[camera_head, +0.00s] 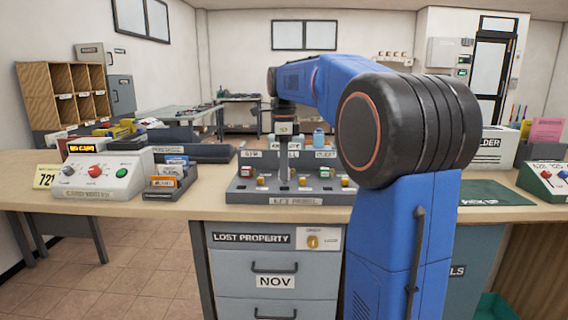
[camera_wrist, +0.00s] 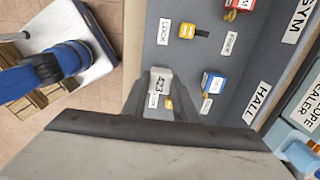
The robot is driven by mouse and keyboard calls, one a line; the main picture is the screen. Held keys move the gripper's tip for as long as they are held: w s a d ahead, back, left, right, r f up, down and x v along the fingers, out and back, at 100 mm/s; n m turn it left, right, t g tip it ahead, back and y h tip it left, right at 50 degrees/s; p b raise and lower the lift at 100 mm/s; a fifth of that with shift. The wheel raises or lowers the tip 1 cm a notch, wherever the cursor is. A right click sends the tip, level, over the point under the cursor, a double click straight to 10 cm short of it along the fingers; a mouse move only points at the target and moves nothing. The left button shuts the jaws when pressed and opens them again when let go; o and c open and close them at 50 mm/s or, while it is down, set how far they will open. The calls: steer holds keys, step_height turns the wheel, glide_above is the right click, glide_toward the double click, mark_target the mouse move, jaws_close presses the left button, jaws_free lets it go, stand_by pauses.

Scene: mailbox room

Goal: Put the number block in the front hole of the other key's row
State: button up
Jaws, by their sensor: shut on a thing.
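The key panel (camera_head: 290,198) stands on the counter, with colored tagged keys and holes in rows; its signs seem to read GYM, HALL and a third. In the wrist view its grey face (camera_wrist: 190,60) shows the GYM and HALL signs. My gripper (camera_wrist: 162,92) points down over the panel's HALL row, shut on a pale number block (camera_wrist: 160,79) with dark marks, too small to read surely. A blue-tagged key (camera_wrist: 213,82) is beside it in that row. A yellow piece (camera_wrist: 169,103) is partly hidden by a finger. In the GYM row are a yellow piece (camera_wrist: 195,32) and a red-tagged key (camera_wrist: 240,5).
A grey control box (camera_head: 103,174) with knobs and a tray of colored cards (camera_head: 171,181) stand left of the panel. Bottles (camera_head: 319,139) stand behind it. A green mat (camera_head: 491,193) and another control box (camera_head: 546,178) are at right. Drawers (camera_head: 271,270) are below.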

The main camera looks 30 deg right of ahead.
steer(key=shift+f, duration=0.3)
stand_by(0.7)
steer(key=shift+f, duration=0.65)
steer(key=shift+f, duration=0.35)
steer(key=o, duration=1.1)
steer(key=shift+r, duration=3.55)
